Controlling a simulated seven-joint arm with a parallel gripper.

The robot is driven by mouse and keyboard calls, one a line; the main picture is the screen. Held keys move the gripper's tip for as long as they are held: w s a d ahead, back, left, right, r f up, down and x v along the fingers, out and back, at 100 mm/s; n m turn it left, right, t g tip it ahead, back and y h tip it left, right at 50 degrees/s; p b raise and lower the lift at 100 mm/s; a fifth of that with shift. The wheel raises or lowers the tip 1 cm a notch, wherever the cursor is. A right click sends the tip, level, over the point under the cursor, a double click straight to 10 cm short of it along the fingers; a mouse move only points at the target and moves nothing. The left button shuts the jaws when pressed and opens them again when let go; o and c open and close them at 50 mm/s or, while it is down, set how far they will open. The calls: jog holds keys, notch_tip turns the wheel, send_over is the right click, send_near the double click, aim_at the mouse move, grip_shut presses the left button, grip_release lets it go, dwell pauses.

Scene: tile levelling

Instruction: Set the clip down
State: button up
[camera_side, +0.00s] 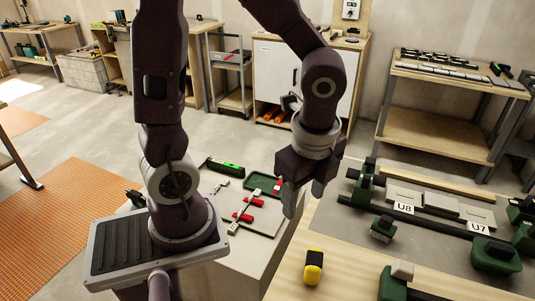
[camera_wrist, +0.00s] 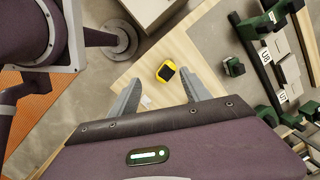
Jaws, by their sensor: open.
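My gripper (camera_side: 304,204) hangs in the air with its two fingers spread and nothing visibly held between them. In the wrist view, the open fingers (camera_wrist: 160,78) frame bare wooden bench and a yellow and black object. A small pale piece (camera_wrist: 147,101) shows beside the left finger in the wrist view; it may be the clip, but I cannot tell. In the side view, red pieces (camera_side: 247,209) and a white strip lie on a grey board left of my gripper. No clip can be told for sure.
The yellow and black object (camera_side: 313,267) stands on the wooden bench (camera_side: 345,270). To the right, a grey mat (camera_side: 340,219) carries green clamps (camera_side: 382,228) and tiles marked U8 and U7. A green-based block (camera_side: 403,270) with a pale top is at the front. Bare bench lies between.

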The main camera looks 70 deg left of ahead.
jog(key=s+a+r+n+t+h, duration=0.1)
jog(key=s+r+n+t, duration=0.4)
jog(key=r+n, duration=0.5)
jog(key=s+a+n, duration=0.1)
jog(key=s+n, duration=0.1)
jog(key=n, duration=0.2)
jog(key=shift+s+r+h, duration=0.15)
jog(key=shift+r+h, duration=0.15)
jog(key=shift+r, duration=0.1)
